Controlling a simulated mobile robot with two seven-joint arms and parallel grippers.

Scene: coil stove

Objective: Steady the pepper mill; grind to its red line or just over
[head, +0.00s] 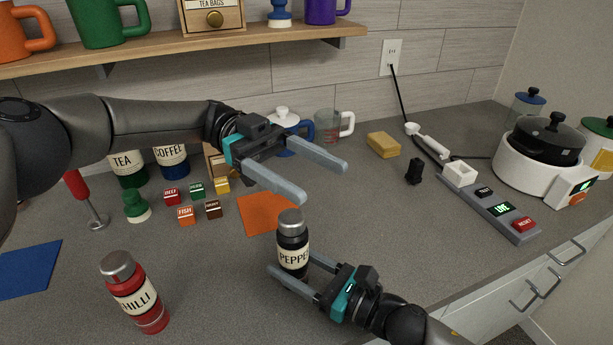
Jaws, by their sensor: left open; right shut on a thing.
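The pepper mill (293,245) is dark, with a silver cap and a cream label, and stands upright on the counter. My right gripper (290,264) is shut on its lower body, one finger on each side. My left gripper (324,183) is open and empty, above and behind the silver cap, its fingers pointing right and toward the front. It does not touch the mill. I see no red line on the mill from here.
An orange mat (262,216) lies behind the pepper mill. Several small labelled cubes stand left of the mat. A control strip (500,208) and a white cooker (520,172) are at the right.

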